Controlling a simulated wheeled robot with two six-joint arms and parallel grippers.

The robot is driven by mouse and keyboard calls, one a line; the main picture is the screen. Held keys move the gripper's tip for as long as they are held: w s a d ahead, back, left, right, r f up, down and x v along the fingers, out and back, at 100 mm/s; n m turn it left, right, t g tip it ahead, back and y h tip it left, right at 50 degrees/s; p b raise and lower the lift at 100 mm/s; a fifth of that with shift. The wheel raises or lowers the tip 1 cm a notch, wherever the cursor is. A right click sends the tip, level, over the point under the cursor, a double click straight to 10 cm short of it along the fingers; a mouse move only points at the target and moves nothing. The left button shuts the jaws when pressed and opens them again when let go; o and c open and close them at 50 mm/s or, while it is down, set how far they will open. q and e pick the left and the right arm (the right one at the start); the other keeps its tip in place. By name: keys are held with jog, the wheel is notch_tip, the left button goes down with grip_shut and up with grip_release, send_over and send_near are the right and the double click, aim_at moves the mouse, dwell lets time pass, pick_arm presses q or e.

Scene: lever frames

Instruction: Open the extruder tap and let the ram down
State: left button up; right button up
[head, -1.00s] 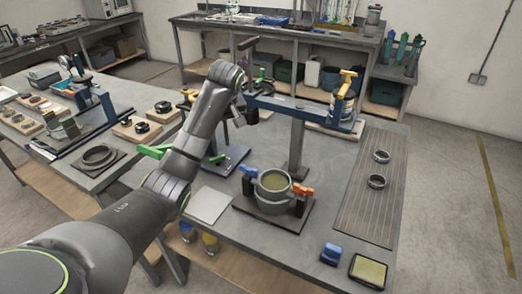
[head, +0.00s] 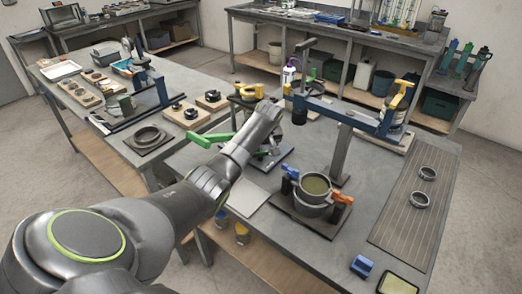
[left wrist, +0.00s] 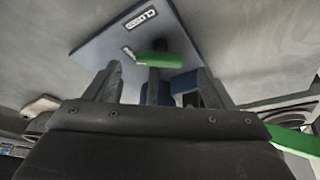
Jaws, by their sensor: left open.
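A green T-shaped handle (left wrist: 160,62) stands on a dark blue plate (left wrist: 122,30) in the left wrist view. The plate carries white labels; one seems to begin with "CLO". My left gripper (left wrist: 160,88) is open, with one finger on each side of the handle's stem; I cannot tell whether they touch it. In the head view my left forearm and wrist cross in front of this stand, and the fingers are hidden. A long green bar (head: 208,139) sticks out left of the wrist; a green bar also shows at lower right in the wrist view (left wrist: 292,139). I cannot identify the ram.
A blue beam (head: 335,108) on a grey post spans above the bench, beside the wrist. A pot (head: 314,188) with blue and orange grips stands in front. A ribbed mat (head: 410,225) with two rings lies right. Another bench (head: 120,105) stands left.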

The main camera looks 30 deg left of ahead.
aim_at(260, 156)
pick_arm(q)
jog(key=shift+x, duration=1.45)
jog(key=c, duration=1)
